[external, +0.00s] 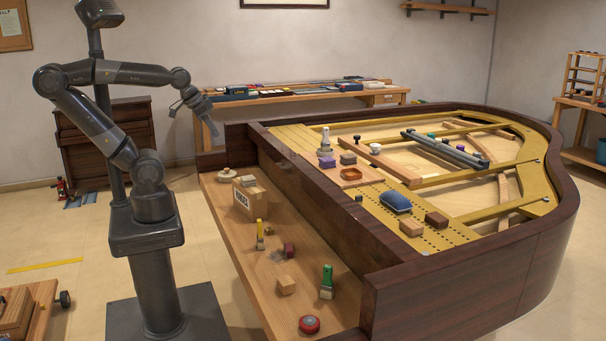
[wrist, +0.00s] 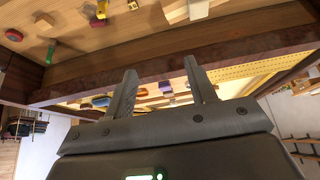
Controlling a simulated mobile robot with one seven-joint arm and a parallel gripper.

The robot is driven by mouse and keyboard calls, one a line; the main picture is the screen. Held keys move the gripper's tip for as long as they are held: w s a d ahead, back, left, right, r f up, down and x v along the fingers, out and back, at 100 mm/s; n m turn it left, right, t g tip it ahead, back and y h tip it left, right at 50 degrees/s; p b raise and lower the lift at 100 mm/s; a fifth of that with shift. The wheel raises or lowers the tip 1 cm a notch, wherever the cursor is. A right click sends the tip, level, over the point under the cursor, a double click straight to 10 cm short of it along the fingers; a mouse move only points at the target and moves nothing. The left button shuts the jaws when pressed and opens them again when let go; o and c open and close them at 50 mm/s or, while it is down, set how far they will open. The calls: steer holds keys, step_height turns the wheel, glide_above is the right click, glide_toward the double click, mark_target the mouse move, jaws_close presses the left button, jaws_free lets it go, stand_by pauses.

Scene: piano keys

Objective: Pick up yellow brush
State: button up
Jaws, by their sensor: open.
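The yellow brush (external: 260,232) stands upright on the wooden key shelf of the piano, left of a small dark red block. In the wrist view a small yellow piece, likely the same brush (wrist: 95,22), shows at the upper left. My gripper (external: 192,115) is raised in the air beyond the far left end of the shelf, well apart from the brush. In the wrist view its two fingers (wrist: 162,74) are spread with nothing between them.
A green-handled brush (external: 327,280), a red round tin (external: 309,324), a wooden block (external: 286,284) and a cardboard box (external: 247,197) share the shelf. The piano's dark inner wall (external: 310,205) rises behind them. A blue object (external: 396,202) lies on the gold frame.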

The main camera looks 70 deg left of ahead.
steer(key=m+g, duration=0.2)
steer(key=g, duration=0.4)
glide_above(259, 220)
step_height(259, 220, down, 22)
steer(key=shift+a+r, duration=0.15)
steer(key=shift+r, duration=0.05)
steer(key=shift+f, duration=5.6)
jaws_close()
